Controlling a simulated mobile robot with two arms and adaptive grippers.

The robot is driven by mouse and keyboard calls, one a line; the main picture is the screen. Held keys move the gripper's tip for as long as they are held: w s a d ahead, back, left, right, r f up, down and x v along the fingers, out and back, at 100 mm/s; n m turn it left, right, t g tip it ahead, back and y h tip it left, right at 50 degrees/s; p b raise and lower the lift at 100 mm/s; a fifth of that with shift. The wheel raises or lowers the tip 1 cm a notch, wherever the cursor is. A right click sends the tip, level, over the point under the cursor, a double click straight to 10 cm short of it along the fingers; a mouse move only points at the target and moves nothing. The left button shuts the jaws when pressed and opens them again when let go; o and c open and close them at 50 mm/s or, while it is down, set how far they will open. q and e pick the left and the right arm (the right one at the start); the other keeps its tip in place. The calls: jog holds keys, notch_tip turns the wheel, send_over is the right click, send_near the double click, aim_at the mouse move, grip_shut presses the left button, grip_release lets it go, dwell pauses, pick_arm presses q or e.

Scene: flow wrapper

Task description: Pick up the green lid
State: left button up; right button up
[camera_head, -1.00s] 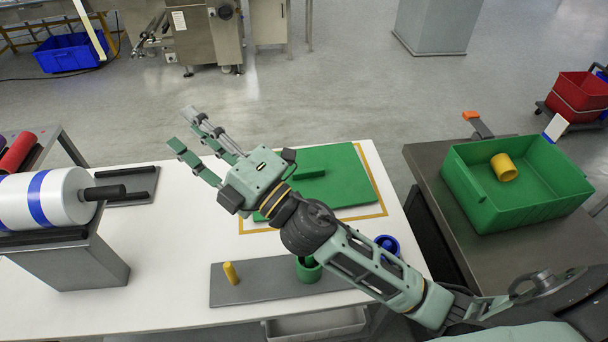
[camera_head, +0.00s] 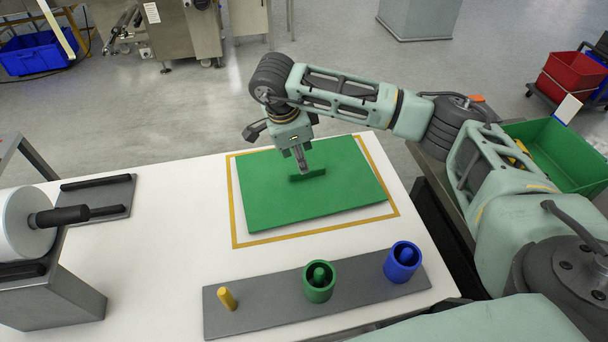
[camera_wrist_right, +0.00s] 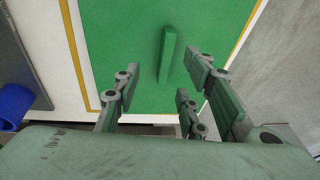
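The green lid (camera_head: 340,198) is a flat rectangular plate lying on the white table inside a yellow outline, with a raised green bar handle (camera_head: 308,175) on top. In the right wrist view the lid (camera_wrist_right: 131,62) fills the middle and its handle (camera_wrist_right: 167,54) stands ahead of the fingers. My right gripper (camera_head: 302,166) points down just over the handle in the head view. In the right wrist view my right gripper (camera_wrist_right: 165,88) has its fingers spread apart, with nothing between them held. My left gripper is not in view.
A grey strip (camera_head: 262,304) along the table front holds a yellow peg (camera_head: 227,299), a green cup (camera_head: 319,281) and a blue cup (camera_head: 402,262). A roll on a stand (camera_head: 62,297) is at the left. A green crate (camera_head: 575,160) is at the right.

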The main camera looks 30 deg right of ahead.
aim_at(307, 175)
jog(key=x, duration=0.2)
jog(key=p+x, duration=0.1)
jog(key=x, duration=0.2)
jog(key=w+d+x, duration=0.1)
jog(key=x, duration=0.1)
jog(key=shift+p, duration=0.4)
jog(key=shift+c, duration=0.2)
grip_shut()
